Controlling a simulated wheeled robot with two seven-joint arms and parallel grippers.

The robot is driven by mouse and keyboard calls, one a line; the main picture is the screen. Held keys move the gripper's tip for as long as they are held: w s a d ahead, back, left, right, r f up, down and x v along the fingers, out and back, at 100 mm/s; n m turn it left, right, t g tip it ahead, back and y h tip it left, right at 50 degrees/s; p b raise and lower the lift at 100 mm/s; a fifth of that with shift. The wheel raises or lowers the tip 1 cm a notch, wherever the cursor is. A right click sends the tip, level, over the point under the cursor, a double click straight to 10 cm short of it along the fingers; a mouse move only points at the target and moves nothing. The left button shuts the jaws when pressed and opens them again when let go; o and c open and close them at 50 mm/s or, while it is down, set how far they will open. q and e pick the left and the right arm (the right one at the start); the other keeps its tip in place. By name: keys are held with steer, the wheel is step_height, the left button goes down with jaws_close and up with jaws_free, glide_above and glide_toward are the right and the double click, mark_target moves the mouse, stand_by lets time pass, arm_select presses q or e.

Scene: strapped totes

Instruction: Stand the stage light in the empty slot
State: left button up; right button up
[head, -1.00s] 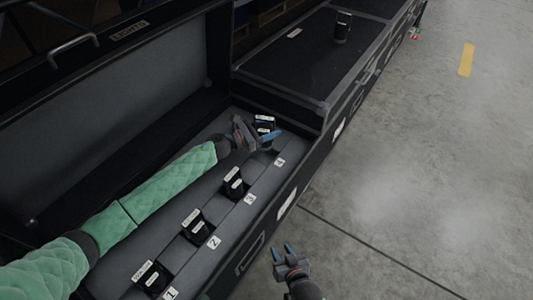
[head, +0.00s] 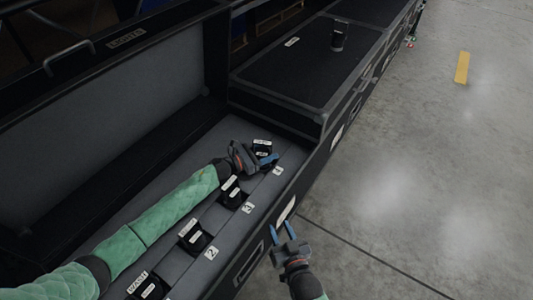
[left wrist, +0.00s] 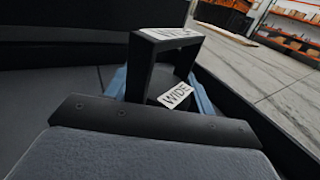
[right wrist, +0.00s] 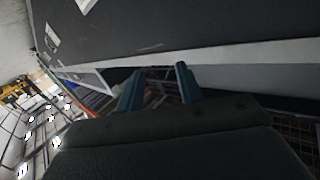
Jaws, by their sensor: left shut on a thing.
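The stage light (head: 262,146) is a black block with a yoke-like frame and white labels; one reads WIDE in the left wrist view (left wrist: 158,62). My left gripper (head: 266,160) is shut on it, blue fingers on both sides of the frame. The light stands roughly upright at the slot marked 4, at the far end of the open case (head: 168,270). Its base is hidden, so I cannot tell how deep it sits. My right gripper (head: 283,231) is open and empty, outside the case's front wall; its fingers show apart in the right wrist view (right wrist: 160,85).
Similar black lights stand in the slots marked 3 (head: 231,191) and 2 (head: 195,237), and another (head: 148,286) stands nearest me. The raised lid (head: 110,110) is behind. A dark upright object (head: 338,36) stands on the closed neighbouring case (head: 285,75). The floor at right is clear.

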arm_select(q)
steer(key=shift+f, duration=0.2)
arm_select(e)
steer(key=shift+w+r, duration=0.1)
steer(key=shift+r, duration=0.45)
steer(key=shift+t, duration=0.3)
arm_select(q)
steer(key=shift+f, duration=0.1)
arm_select(e)
steer(key=shift+w+r+t, duration=0.25)
steer(key=shift+r+t, duration=0.15)
steer(key=shift+r, duration=0.75)
steer(key=shift+w+r, duration=0.15)
steer(key=shift+r, duration=0.65)
arm_select(q)
steer(key=shift+f, duration=0.1)
arm_select(e)
steer(key=shift+w+r+t, duration=0.15)
steer(key=shift+r+t, duration=0.35)
steer(key=shift+r, duration=0.15)
arm_select(q)
steer(key=shift+b, duration=0.35)
arm_select(e)
steer(key=shift+r+y, duration=0.3)
steer(key=shift+r, duration=0.45)
